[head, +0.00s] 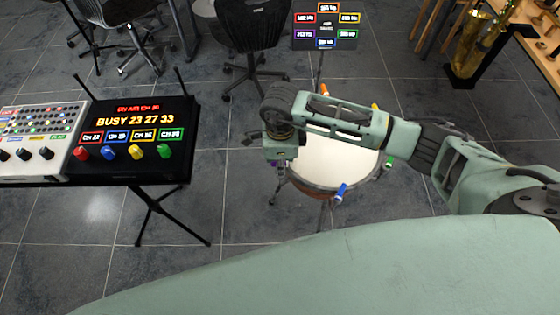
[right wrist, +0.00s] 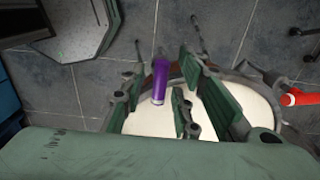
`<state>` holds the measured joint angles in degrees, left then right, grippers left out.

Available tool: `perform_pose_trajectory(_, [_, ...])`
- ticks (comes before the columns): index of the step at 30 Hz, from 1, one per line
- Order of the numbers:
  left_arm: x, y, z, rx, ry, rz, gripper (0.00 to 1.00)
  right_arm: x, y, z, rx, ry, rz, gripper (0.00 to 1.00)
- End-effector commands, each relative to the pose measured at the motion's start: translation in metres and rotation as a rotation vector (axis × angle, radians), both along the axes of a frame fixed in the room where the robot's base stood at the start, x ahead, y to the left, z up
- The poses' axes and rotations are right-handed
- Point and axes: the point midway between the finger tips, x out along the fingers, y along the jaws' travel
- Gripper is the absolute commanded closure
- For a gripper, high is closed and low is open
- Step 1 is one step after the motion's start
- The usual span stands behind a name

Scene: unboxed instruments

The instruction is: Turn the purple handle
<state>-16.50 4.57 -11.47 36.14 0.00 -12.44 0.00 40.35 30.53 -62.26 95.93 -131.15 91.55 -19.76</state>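The purple handle (right wrist: 160,82) is a short cylinder at the drum's rim, seen in the right wrist view. The drum (head: 322,165) has a white head and stands mid-floor in the head view; its white head (right wrist: 255,105) also fills much of the right wrist view. My right gripper (right wrist: 158,98) is open, with green-padded fingers on either side of the purple handle and gaps visible; I cannot tell whether any finger touches it. In the head view my right gripper (head: 281,172) hangs at the drum's left rim and mostly hides the purple handle. My left gripper is out of view.
Blue (head: 341,192), green (head: 389,163) and orange (head: 325,90) handles stand around the rim; a red handle (right wrist: 300,97) shows in the right wrist view. A sign (head: 326,27) stands behind. A control console (head: 130,130) on a stand is at left, an office chair (head: 250,25) behind.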

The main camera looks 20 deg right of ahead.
Motion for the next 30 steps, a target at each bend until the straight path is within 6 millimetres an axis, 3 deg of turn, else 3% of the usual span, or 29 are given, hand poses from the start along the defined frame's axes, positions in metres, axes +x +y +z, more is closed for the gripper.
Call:
perform_pose_trajectory(9, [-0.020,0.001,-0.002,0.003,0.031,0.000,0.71,0.000,0.000,0.000,0.001,0.000,0.000,1.00])
perform_pose_trajectory(22, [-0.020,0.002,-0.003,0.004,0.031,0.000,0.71,0.000,0.000,0.000,0.001,0.000,-0.023,1.00])
perform_pose_trajectory(30, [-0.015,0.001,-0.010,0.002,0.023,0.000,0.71,0.000,0.001,-0.001,0.001,0.001,-0.160,1.00])
